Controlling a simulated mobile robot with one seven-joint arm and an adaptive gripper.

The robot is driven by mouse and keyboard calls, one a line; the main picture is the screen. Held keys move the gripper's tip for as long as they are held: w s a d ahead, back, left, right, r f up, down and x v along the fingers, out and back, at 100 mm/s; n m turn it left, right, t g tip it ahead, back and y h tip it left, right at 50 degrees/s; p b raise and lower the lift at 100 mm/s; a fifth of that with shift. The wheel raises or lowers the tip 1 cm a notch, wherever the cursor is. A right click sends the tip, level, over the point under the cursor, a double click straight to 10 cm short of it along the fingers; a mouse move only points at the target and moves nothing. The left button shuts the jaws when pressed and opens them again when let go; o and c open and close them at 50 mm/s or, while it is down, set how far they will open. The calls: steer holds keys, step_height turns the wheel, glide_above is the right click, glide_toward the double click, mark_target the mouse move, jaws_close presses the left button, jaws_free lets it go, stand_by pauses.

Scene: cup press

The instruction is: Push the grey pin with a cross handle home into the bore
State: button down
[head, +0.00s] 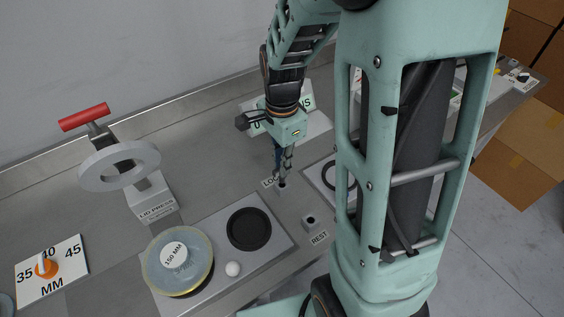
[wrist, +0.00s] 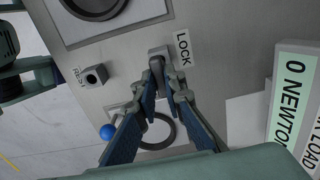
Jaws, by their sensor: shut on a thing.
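My gripper (head: 283,172) points down at the small block labelled LOCK (head: 282,187). In the wrist view my gripper (wrist: 162,82) has its fingertips at the block (wrist: 158,51) beside the LOCK label (wrist: 184,48). The jaws are shut on the grey pin (wrist: 157,63), of which only a small part shows between the tips. The cross handle is mostly hidden by the fingers. The pin is at the block's bore; how deep it sits I cannot tell.
The REST block (head: 311,221) has an empty hole. The lid press (head: 120,165) with a red handle stands left. A load display (wrist: 295,100) is right.

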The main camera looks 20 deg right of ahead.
steer(key=shift+f+b, duration=1.55)
steer(key=shift+f, duration=0.5)
steer(key=c, duration=1.9)
jaws_free()
steer(key=shift+c, duration=0.2)
step_height(320, 180, up, 12)
steer(key=shift+r, duration=0.1)
